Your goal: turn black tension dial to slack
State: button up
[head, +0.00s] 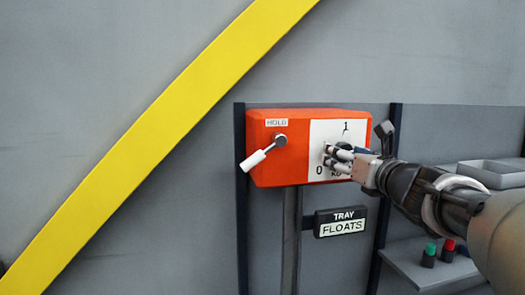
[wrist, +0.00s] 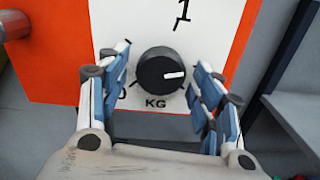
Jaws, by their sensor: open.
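The black dial (wrist: 160,73) sits on a white plate (wrist: 222,22) marked 1, 0 and KG. Its white pointer line points to the right in the wrist view. In the head view the dial (head: 342,144) is partly hidden behind my gripper (head: 335,158). My gripper, seen in the wrist view (wrist: 160,88), is open, with one finger on each side of the dial. Gaps show between the fingers and the dial. The plate is on the front of an orange-red box (head: 272,170). Any slack marking is not readable.
A lever with a white handle (head: 254,160) stands left of the plate, under a HOLD label (head: 277,122). Below the box is a sign (head: 341,222) reading TRAY FLOATS. A shelf (head: 415,265) with green and red-topped items and a grey tray (head: 490,173) are at right.

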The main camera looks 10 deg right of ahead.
jog(key=shift+s+r, duration=0.2)
jog(key=shift+s, duration=0.25)
jog(key=shift+c, duration=0.5)
jog(key=shift+w+f, duration=0.1)
jog(key=shift+w, duration=0.15)
jog(key=c, duration=1)
